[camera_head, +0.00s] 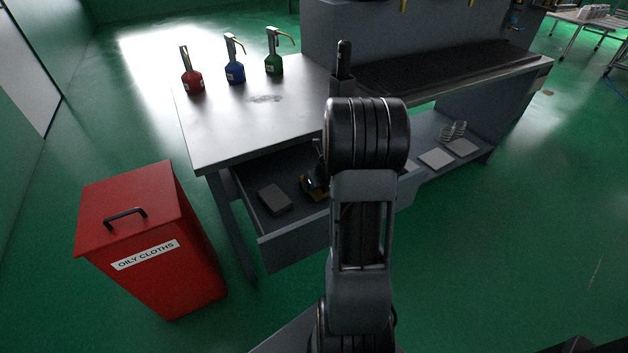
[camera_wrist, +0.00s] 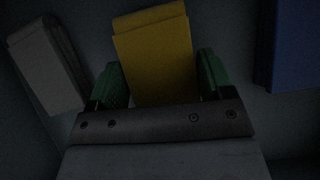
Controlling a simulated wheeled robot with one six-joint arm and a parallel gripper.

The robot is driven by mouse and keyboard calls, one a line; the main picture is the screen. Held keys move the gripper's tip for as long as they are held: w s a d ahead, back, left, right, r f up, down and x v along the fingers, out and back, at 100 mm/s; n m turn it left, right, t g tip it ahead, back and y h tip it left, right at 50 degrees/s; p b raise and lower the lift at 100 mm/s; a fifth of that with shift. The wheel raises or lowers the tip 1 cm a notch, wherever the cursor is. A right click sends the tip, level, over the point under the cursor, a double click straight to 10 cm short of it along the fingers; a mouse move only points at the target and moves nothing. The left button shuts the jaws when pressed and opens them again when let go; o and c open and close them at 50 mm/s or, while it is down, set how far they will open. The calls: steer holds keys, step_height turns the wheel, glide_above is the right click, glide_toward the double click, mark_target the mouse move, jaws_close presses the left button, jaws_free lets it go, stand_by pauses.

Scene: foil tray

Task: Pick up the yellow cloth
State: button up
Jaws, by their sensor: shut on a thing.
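The yellow cloth (camera_wrist: 155,58) is a folded block between the two green fingers of my gripper (camera_wrist: 158,82) in the wrist view. My gripper is shut on it, inside the open drawer (camera_head: 295,237) of the workbench. In the head view, only a small yellow part (camera_head: 314,191) shows beside the dark gripper, and my arm hides most of that area. Whether the cloth touches the drawer floor cannot be told.
A grey folded cloth (camera_head: 274,199) lies left in the drawer, and a blue one (camera_wrist: 287,45) shows at right in the wrist view. A red bin (camera_head: 185,255) labelled OILY CLOTHS stands left. Red (camera_head: 193,82), blue (camera_head: 235,71) and green (camera_head: 274,64) bottles stand on the benchtop.

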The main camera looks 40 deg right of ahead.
steer(key=shift+s+a+f, duration=0.1)
steer(key=shift+s+f, duration=0.05)
steer(key=shift+s, duration=0.85)
step_height(320, 180, up, 14)
steer(key=p, duration=1)
steer(key=shift+s, duration=0.1)
